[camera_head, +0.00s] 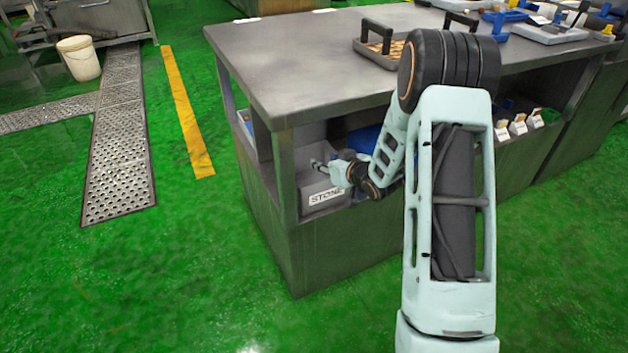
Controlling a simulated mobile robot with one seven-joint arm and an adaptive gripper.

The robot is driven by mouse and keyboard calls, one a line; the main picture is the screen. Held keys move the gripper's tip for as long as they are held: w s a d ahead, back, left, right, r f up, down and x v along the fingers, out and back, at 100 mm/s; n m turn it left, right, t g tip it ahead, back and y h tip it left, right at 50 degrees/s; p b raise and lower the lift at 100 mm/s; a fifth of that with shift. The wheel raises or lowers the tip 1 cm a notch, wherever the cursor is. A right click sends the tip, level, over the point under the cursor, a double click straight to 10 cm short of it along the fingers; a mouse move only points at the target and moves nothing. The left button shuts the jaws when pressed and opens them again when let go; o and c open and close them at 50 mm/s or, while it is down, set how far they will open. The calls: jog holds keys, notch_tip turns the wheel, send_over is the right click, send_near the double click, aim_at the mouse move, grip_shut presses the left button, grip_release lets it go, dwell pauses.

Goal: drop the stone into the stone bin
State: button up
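A grey bin labelled STONE (326,197) sits in the open shelf under the steel table, at its near left corner. My gripper (319,166) reaches into the shelf and is over or just inside the top of this bin. Its fingers are small and dark, and I cannot tell whether they are open or shut. I do not see a stone; whether one is in the fingers or in the bin is hidden or too small to tell.
The steel table's top (300,65) overhangs the shelf, and its corner post (284,175) stands just left of the bin. A blue bin (364,138) is beside it. A tray with black handles (385,45) is on top.

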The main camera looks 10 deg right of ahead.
jog(key=v, duration=1)
jog(key=shift+s, duration=0.15)
jog(key=shift+r, duration=0.15)
